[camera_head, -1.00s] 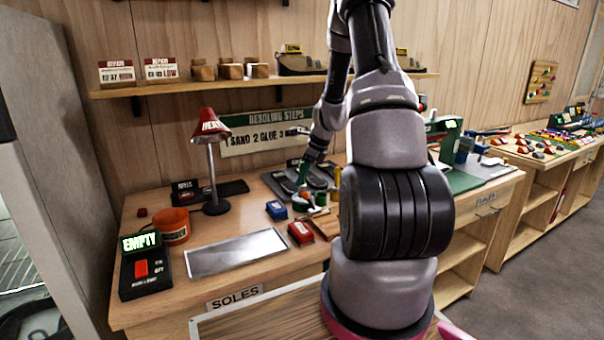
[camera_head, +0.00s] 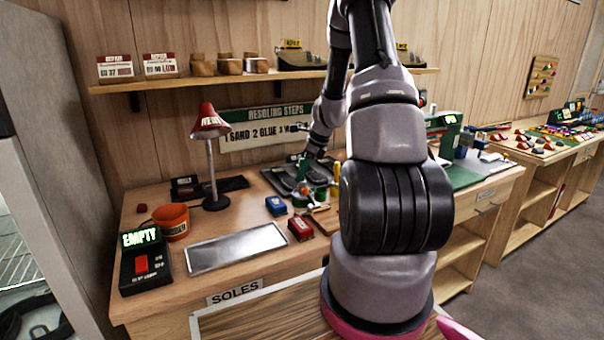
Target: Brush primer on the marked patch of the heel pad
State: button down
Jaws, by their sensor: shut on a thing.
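My gripper (camera_head: 309,163) is at the back of the workbench, small and far off, above a dark tray (camera_head: 272,178). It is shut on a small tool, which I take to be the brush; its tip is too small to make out. Dark shoe-sole shapes (camera_head: 288,182) lie on the tray just below my gripper. I cannot pick out the heel pad's marked patch or tell whether the brush touches it. A small green jar (camera_head: 320,193) stands just right of the tray's front.
A red lamp (camera_head: 209,128), an orange tub (camera_head: 172,222), an "EMPTY" box (camera_head: 146,268) and a metal plate (camera_head: 238,248) stand left on the bench. Blue (camera_head: 276,205) and red (camera_head: 301,228) small boxes sit in front of the tray. My arm hides the bench's right part.

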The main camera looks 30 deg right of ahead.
jog(key=shift+f, duration=0.4)
dwell(1.0)
jog(key=shift+r, duration=0.15)
jog(key=shift+r, duration=3.4)
